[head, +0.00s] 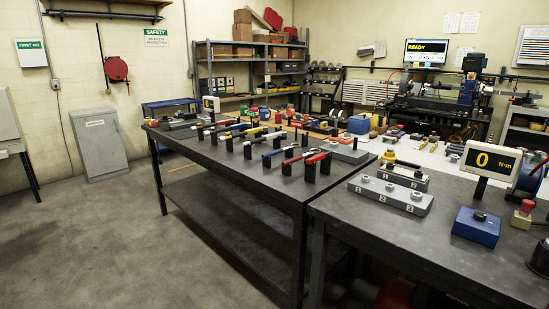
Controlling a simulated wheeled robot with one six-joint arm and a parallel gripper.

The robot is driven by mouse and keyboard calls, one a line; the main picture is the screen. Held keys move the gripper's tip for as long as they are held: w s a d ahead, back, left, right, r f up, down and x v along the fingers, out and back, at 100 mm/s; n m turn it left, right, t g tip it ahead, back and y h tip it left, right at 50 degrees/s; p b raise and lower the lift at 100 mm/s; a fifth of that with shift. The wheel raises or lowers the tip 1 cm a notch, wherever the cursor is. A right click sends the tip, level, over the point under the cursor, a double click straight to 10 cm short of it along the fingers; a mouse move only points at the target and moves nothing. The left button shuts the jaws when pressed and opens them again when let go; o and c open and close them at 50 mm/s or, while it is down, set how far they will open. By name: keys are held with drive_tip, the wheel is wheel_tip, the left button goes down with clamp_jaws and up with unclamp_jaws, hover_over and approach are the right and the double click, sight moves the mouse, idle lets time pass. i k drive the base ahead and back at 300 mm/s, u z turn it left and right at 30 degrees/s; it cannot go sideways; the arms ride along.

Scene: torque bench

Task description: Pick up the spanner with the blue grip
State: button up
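Several spanners or wrenches with coloured grips rest in a row on short black stands on the dark workbench (215,160), in the middle of the head view. One with a blue grip (273,154) lies near the front of the row, angled across its stands. Its far end is small and hard to make out. Red grips (316,158) are to its right and a yellow grip (250,133) is behind it. My gripper is not in view.
A nearer bench on the right holds a grey block with numbered sockets (390,194), a "0 N·m" display (491,161) and a blue box (477,226). Shelves (250,70) stand behind. A grey cabinet (98,144) stands at the left wall. The floor at left is clear.

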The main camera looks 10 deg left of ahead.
sight(281, 150)
drive_tip(key=u, duration=0.7)
drive_tip(key=i, duration=0.65)
drive_tip(key=u, duration=1.15)
drive_tip(key=i, duration=2.15)
drive_tip(key=z, duration=1.1)
drive_tip(key=i, duration=0.7)
drive_tip(key=z, duration=0.6)
